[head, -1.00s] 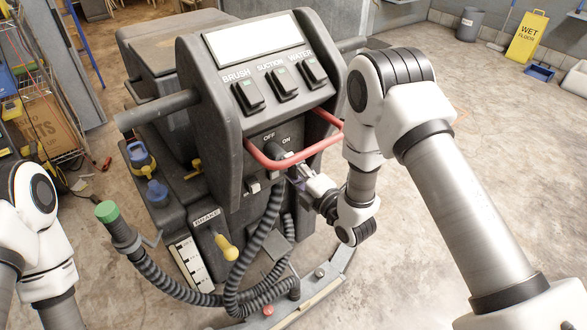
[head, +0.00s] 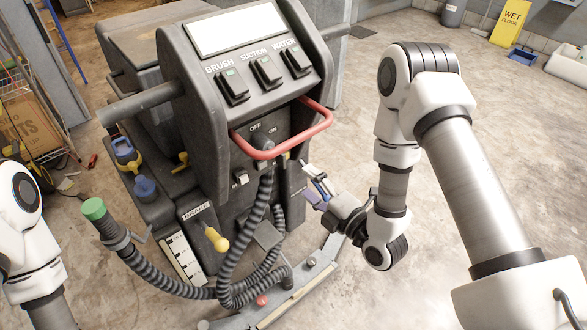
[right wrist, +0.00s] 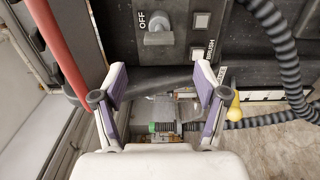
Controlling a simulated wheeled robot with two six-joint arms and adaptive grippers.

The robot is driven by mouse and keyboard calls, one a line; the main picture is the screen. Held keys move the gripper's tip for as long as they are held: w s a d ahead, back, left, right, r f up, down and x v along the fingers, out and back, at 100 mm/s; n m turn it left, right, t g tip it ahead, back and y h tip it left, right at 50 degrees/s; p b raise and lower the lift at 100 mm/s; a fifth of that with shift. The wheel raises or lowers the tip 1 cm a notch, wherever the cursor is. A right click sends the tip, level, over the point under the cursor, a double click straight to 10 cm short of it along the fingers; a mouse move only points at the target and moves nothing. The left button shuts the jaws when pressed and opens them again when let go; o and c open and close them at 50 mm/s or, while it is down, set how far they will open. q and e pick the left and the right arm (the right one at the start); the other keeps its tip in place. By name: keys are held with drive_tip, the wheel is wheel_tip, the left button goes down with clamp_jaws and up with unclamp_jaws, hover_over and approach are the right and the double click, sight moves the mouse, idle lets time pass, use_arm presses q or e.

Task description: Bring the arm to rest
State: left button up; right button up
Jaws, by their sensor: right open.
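My right arm reaches in from the right in the head view, its forearm bent down beside a dark grey floor-cleaning machine (head: 215,130). My right gripper (head: 316,186) is open and empty, to the right of the machine's front panel and apart from it. In the right wrist view the two purple-and-white fingers (right wrist: 162,86) stand wide apart with nothing held between them. A grey rotary switch (head: 263,141) marked OFF and ON sits on the panel; the wrist view shows it (right wrist: 158,38) beyond the fingers. My left gripper is out of view; only part of the left arm shows.
A red handle bar (head: 300,137) juts from the panel close to my right gripper. A ribbed hose (head: 150,268) with a green cap and a yellow brake knob (head: 218,240) are at the machine's lower front. Open concrete floor lies to the right.

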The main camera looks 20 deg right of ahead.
drive_tip(key=shift+s+d, duration=0.2)
drive_tip(key=shift+s, duration=0.4)
drive_tip(key=s+d+f+m+g+h+p, duration=0.1)
drive_tip(key=s+f+m+g+h+p, duration=0.2)
drive_tip(key=s+f+m+g+p, duration=0.2)
drive_tip(key=s+d+f+m+g+h+p, duration=0.2)
drive_tip(key=s+f+m+g+p, duration=0.4)
drive_tip(key=s+m+g, duration=0.6)
drive_tip(key=s+f+m+h, duration=0.1)
drive_tip(key=s+m, duration=0.4)
drive_tip(key=s, duration=0.2)
drive_tip(key=shift+s+d+m, duration=0.2)
drive_tip(key=shift+d+m, duration=0.05)
drive_tip(key=shift+m, duration=0.15)
